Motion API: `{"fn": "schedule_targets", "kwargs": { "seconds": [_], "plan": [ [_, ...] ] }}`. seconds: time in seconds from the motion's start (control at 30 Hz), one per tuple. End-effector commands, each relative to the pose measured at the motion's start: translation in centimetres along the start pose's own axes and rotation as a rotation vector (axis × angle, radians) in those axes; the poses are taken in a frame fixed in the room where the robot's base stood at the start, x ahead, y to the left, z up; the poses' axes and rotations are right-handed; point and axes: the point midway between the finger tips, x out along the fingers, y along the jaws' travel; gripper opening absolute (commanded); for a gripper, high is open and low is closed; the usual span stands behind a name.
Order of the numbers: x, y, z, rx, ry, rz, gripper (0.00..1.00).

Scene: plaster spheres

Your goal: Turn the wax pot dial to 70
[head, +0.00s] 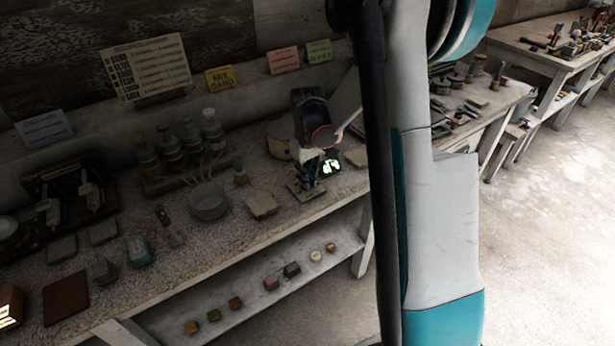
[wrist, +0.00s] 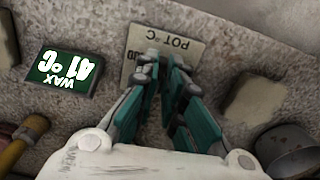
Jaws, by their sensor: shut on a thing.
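My gripper (wrist: 165,62) points down at a pale plate (wrist: 190,48) lettered "POT °C" in the wrist view. Its two fingers are shut close together over the plate, on what appears to be the wax pot dial. The fingers hide the dial, so its pointer and setting cannot be read. The dark wax display (wrist: 62,76) beside the plate reads 41 °C, upside down in the wrist view. In the head view my gripper (head: 308,176) is low over the bench, with the lit display (head: 333,167) just right of it.
A tan block (head: 262,205) and a grey round tub (head: 209,201) stand left of the plate. Bottles (head: 170,148) stand in a rack farther left. A wooden-handled tool (wrist: 20,145) lies near the display. Small coloured blocks (head: 271,283) sit on the lower shelf.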

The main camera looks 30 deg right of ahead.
Motion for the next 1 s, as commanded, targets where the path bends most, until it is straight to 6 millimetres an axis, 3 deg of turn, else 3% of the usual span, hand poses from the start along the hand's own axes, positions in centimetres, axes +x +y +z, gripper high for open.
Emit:
{"fn": "schedule_targets", "kwargs": {
  "seconds": [0.5, 1.0],
  "plan": [
    [-0.04, -0.21, -0.09, 0.451, 0.001, 0.0, 0.0],
    [-0.03, -0.29, -0.15, 0.644, 0.001, 0.0, 0.0]
  ]
}}
